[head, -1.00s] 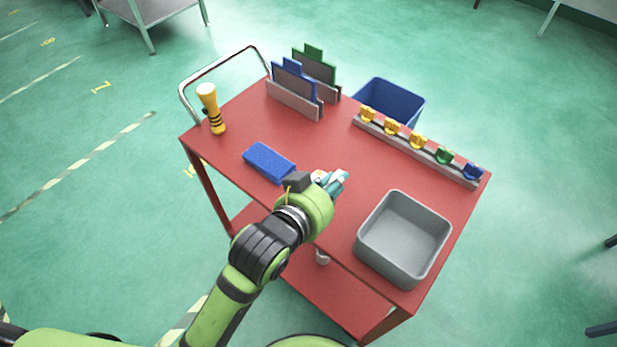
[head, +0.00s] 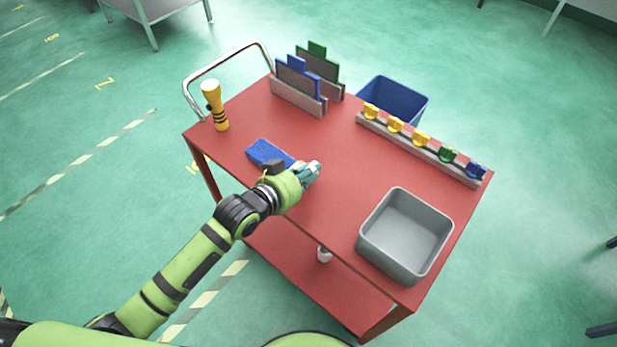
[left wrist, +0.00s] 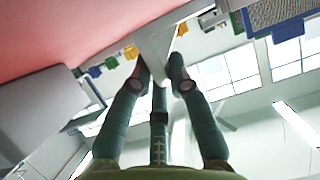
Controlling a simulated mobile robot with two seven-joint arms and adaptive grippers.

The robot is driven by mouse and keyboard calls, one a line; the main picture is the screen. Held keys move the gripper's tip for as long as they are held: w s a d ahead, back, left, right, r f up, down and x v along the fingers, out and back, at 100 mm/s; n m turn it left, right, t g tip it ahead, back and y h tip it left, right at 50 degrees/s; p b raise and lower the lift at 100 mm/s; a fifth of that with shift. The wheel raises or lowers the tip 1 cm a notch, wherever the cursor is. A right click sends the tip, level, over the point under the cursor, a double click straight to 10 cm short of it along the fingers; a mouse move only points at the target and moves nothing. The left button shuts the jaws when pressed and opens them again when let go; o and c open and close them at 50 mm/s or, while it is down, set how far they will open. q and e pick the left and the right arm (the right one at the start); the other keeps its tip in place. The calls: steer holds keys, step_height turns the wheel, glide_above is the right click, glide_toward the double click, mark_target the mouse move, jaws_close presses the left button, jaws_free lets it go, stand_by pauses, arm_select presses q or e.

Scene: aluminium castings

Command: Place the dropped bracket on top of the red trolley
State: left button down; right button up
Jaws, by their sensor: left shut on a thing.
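The red trolley (head: 340,170) stands in the middle of the head view, and its top also shows in the left wrist view (left wrist: 60,30). My left gripper (head: 312,171) is over the near part of the trolley top, just right of a blue block. In the left wrist view its teal fingers (left wrist: 160,75) are closed around a pale grey piece (left wrist: 158,45), which I take to be the bracket. The fingers hide most of it in the head view. I cannot tell whether it touches the trolley top. My right gripper is not in view.
On the trolley are the blue block (head: 266,152), a yellow-and-black torch-like thing (head: 214,105), a rack of upright plates (head: 298,85), a rail of coloured clips (head: 420,138) and a grey bin (head: 405,235). A blue bin (head: 395,98) stands behind. The middle of the top is clear.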

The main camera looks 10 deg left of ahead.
arm_select(q)
steer(key=shift+f, duration=1.3)
steer(key=c, duration=1.2)
jaws_free()
steer(key=shift+f, duration=0.1)
steer(key=v, duration=1.2)
